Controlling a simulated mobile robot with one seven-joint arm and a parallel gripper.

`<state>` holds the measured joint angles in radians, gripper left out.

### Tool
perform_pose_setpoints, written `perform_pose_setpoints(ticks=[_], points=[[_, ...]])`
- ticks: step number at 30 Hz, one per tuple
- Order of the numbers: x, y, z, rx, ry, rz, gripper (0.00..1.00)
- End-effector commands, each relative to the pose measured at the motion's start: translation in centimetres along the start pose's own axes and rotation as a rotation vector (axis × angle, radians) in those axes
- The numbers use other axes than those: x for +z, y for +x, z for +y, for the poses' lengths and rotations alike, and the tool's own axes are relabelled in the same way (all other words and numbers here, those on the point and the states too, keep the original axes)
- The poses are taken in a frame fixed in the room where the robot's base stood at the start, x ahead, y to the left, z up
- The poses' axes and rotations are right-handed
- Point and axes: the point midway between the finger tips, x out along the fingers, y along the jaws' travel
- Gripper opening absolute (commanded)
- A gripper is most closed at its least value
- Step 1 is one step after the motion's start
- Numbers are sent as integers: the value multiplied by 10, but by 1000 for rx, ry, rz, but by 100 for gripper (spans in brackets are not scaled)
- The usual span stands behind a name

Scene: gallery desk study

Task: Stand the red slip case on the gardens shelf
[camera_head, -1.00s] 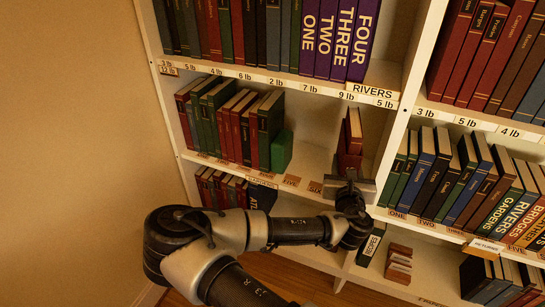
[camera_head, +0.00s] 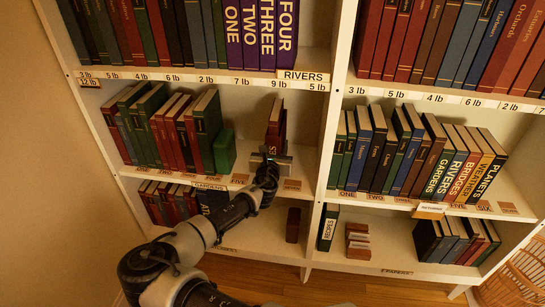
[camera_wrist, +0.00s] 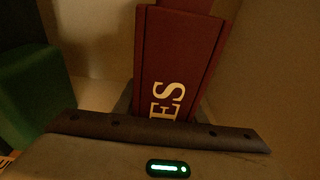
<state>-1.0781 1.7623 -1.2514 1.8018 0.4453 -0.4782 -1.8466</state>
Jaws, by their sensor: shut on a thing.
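The red slip case (camera_head: 274,136) is upright at the right part of the middle left shelf, the gardens shelf (camera_head: 209,186). My gripper (camera_head: 270,161) is shut on its lower part from the front. In the wrist view the dark red case (camera_wrist: 180,65) stands between the jaws (camera_wrist: 160,118), with the pale letters "ES" on its spine; another dark red surface shows behind its top. I cannot tell whether its base touches the shelf board. A green block (camera_head: 224,151) stands to its left, with a gap between; it also shows in the wrist view (camera_wrist: 25,95).
A row of books (camera_head: 170,125) leans left of the green block. The tags FIVE (camera_head: 240,179) and SIX (camera_head: 292,184) lie on the shelf's front edge. A white upright (camera_head: 335,110) bounds the bay on the right. A dark red block (camera_head: 293,225) stands on the shelf below.

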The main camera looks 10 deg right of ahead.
Motion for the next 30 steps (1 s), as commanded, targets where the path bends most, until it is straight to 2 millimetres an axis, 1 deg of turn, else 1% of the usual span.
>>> perform_pose_setpoints(ticks=[2,9,21,22,24,25,30], points=[[-3,1,0,1,2,-4,8],[-34,6,0,1,1,-3,8],[-38,6,0,1,1,-4,8],[-40,6,0,0,0,0,38],[-39,6,0,0,1,0,50],[-39,6,0,0,0,0,55],[-39,6,0,0,0,0,55]])
